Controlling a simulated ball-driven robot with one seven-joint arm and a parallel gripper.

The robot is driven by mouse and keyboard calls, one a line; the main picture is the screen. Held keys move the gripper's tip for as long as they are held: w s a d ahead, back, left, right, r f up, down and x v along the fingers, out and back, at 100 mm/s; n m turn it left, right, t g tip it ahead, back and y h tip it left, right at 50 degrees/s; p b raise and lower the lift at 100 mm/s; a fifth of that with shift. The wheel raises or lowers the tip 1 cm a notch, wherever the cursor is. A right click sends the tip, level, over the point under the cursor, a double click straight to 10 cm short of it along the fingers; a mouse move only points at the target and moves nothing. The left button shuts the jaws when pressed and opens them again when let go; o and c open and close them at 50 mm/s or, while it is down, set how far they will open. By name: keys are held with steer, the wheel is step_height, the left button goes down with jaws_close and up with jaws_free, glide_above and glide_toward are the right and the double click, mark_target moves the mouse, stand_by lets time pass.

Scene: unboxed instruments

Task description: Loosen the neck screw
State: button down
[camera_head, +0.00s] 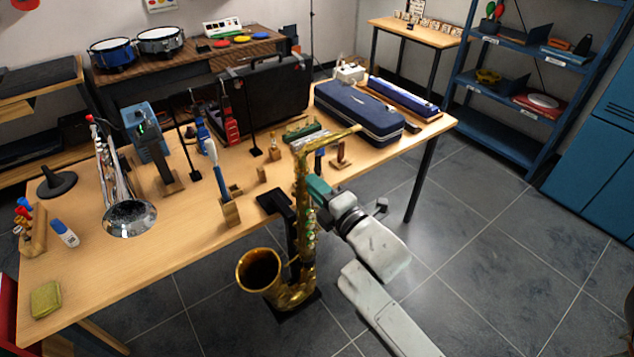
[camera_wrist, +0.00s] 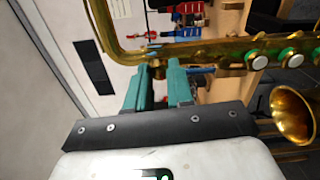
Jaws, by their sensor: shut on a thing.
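My gripper (camera_head: 313,186) reaches in from the right at the upper body, just below the neck. In the wrist view, its teal fingers (camera_wrist: 158,70) meet the tube near the neck joint and are shut on a small part there, at the neck screw's place. The fingers hide most of that part.
The wooden table (camera_head: 190,235) holds a silver trumpet (camera_head: 118,180), a wooden brush holder (camera_head: 230,212), a dark blue case (camera_head: 358,110) and several small tools. A blue shelf (camera_head: 515,60) stands at the back right. The tiled floor right of the table is clear.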

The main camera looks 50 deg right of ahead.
steer(key=shift+n+p, duration=0.4)
steer(key=shift+n, duration=0.7)
steer(key=shift+f, duration=0.1)
steer(key=c, duration=1)
jaws_free()
steer(key=shift+s, duration=0.1)
steer(key=b+v, duration=0.3)
steer(key=v, duration=0.7)
steer(key=shift+s+a+b, duration=0.15)
steer(key=shift+s+b, duration=0.15)
steer(key=shift+b, duration=0.05)
